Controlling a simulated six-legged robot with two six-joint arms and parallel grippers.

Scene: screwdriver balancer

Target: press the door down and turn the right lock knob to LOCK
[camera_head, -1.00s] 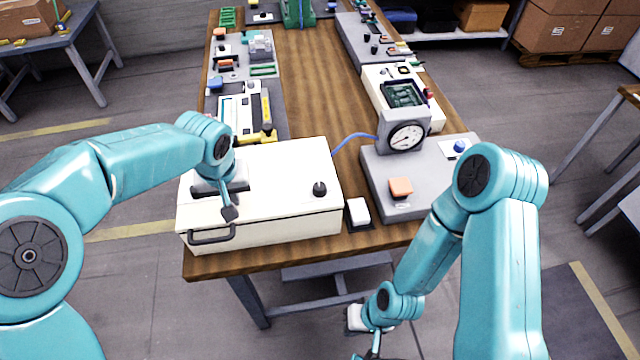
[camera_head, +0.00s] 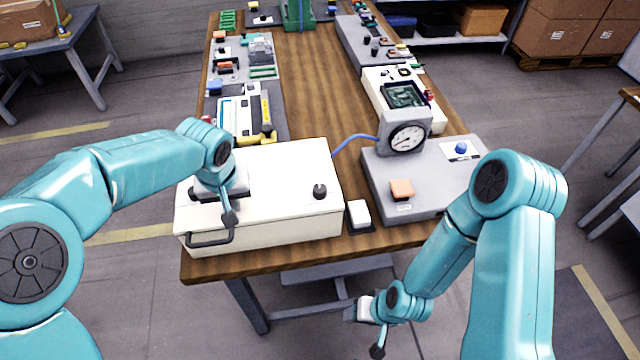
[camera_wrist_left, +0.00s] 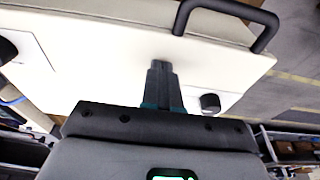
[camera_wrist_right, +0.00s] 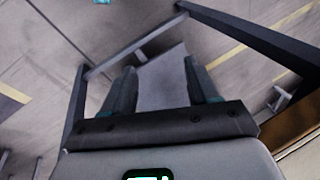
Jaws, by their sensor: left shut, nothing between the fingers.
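The white box (camera_head: 270,222) stands at the near left of the table. Its flat lid door (camera_head: 280,170) looks down, with a dark handle (camera_head: 210,238) at the front left; any small gap is too fine to tell. The right lock knob (camera_head: 320,191) is black and uncovered; it also shows at the left edge of the left wrist view (camera_wrist_left: 6,48). My left gripper (camera_head: 230,218) is shut and empty, fingertips down at the left part of the lid; contact is unclear. Another black knob (camera_wrist_left: 210,103) is beside its fingers. My right gripper (camera_wrist_right: 160,85) is open and empty, below the table's front edge.
A grey panel (camera_head: 430,200) with a dial gauge (camera_head: 407,137), an orange button (camera_head: 401,188) and a blue knob (camera_head: 460,148) stands right of the box. A white switch (camera_head: 359,212) sits between them. The middle of the wooden table (camera_head: 318,90) is clear farther back.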

